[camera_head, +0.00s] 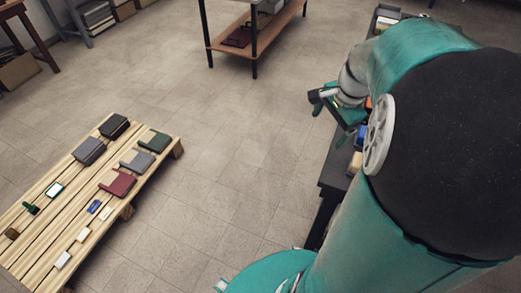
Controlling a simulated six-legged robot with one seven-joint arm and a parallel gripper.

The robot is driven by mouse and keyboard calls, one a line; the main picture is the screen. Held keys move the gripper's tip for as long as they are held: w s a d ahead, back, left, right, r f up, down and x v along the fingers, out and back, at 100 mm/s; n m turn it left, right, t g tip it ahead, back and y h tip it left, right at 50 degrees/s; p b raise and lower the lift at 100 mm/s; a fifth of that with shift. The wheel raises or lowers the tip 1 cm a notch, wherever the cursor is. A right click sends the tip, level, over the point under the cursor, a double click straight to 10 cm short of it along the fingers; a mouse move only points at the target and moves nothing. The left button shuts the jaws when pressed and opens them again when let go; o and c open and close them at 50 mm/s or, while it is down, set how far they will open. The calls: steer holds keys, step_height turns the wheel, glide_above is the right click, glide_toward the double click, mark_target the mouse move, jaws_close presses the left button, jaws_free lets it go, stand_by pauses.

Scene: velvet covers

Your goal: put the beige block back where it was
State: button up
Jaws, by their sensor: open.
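My gripper (330,100) is open above the left edge of a dark table (333,172) at the right. A beige block (356,162) shows on that table, just below a blue item (361,137) and partly behind my arm. My gripper is apart from it, higher in the picture. I cannot tell which one the task means. My arm hides most of the dark table.
The pallet also holds several dark, grey, green and red velvet-like covers (116,183), a blue block (94,206) and other small items. A shelf table (255,42) stands at the back. The tiled floor (235,150) between pallet and dark table is clear.

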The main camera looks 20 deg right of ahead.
steer(key=s+a+r+n+t, duration=0.1)
steer(key=s+a+r+n, duration=0.1)
steer(key=a+n, duration=0.3)
steer(key=s+a+r+n+t, duration=0.1)
steer(key=s+a+r+n, duration=0.1)
steer(key=a+n, duration=0.4)
steer(key=s+a+r+n+t, duration=0.1)
steer(key=s+a+r+n, duration=0.1)
steer(key=a+n, duration=0.4)
steer(key=a+r, duration=0.1)
steer(key=a, duration=0.4)
steer(key=shift+s+a+r+h, duration=0.25)
steer(key=shift+a+r+h, duration=0.1)
steer(key=shift+h, duration=0.05)
